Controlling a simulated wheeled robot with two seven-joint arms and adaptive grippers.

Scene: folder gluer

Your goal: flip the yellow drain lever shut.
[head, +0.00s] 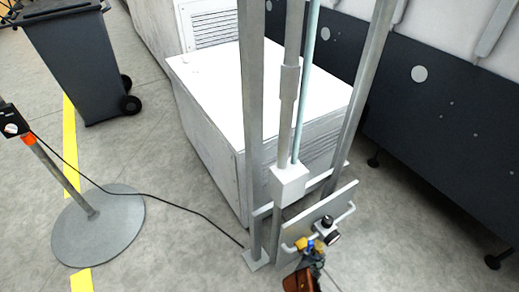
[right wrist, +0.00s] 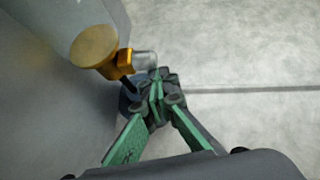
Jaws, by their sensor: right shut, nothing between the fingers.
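The yellow drain lever (head: 301,244) shows as a small yellow piece low on the upright panel in the head view. In the right wrist view a yellow-orange round-ended part (right wrist: 94,46) stands out at upper left, with a brassy block and a short silver cylinder beside it. I cannot tell the lever's exact angle. My right gripper (right wrist: 155,97) has green fingers, shut and empty, just below and right of that part; contact is unclear. In the head view the right gripper (head: 313,257) is small, close below the yellow piece. My left gripper is not in view.
The grey panel (head: 330,208) carries a bent rail and black knobs (head: 332,239). Metal posts (head: 253,130) rise beside it, before a white cabinet (head: 215,95). Open floor lies at right.

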